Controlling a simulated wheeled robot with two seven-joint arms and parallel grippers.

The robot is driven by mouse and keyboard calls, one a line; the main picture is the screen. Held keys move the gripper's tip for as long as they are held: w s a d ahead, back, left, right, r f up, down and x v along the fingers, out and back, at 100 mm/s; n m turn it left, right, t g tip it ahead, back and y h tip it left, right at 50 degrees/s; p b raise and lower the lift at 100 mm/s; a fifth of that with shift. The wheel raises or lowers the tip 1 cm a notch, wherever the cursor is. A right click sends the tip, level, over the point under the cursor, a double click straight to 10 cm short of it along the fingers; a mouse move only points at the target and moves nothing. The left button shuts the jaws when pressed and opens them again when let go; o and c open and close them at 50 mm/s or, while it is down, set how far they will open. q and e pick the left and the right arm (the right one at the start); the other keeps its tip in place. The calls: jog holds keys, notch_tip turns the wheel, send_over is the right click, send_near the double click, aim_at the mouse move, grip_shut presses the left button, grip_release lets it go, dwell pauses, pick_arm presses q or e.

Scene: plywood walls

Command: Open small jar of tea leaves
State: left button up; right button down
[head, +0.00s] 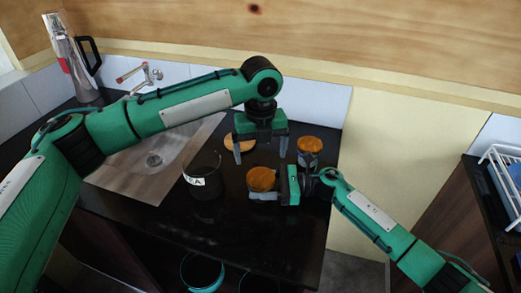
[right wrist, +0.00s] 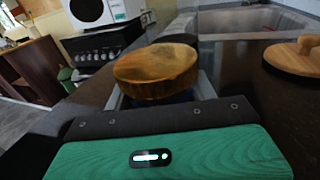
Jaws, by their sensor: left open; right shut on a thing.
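A small jar with a round wooden lid (head: 262,179) stands on the dark counter in the head view. My right gripper (head: 263,195) is shut on it from the right, with its fingers below the lid. In the right wrist view the wooden lid (right wrist: 157,66) sits on top, between the fingers, and the jar body is mostly hidden. My left gripper (head: 260,149) is open and empty, pointing down behind the held jar and apart from it. A dark jar (head: 204,184) with a partly visible label ending in "A" stands to the left, with no lid on it.
A loose wooden lid (head: 238,143) lies behind my left gripper; it also shows in the right wrist view (right wrist: 296,57). Another wooden-lidded jar (head: 310,145) stands at the back right. A sink (head: 150,175) is to the left. A white rack (head: 503,165) is at far right.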

aim_at(261, 177)
pick_arm(q)
jog(key=m, duration=1)
jog(key=shift+f, duration=0.1)
jog(key=shift+m, duration=0.3)
jog(key=shift+f, duration=3.95)
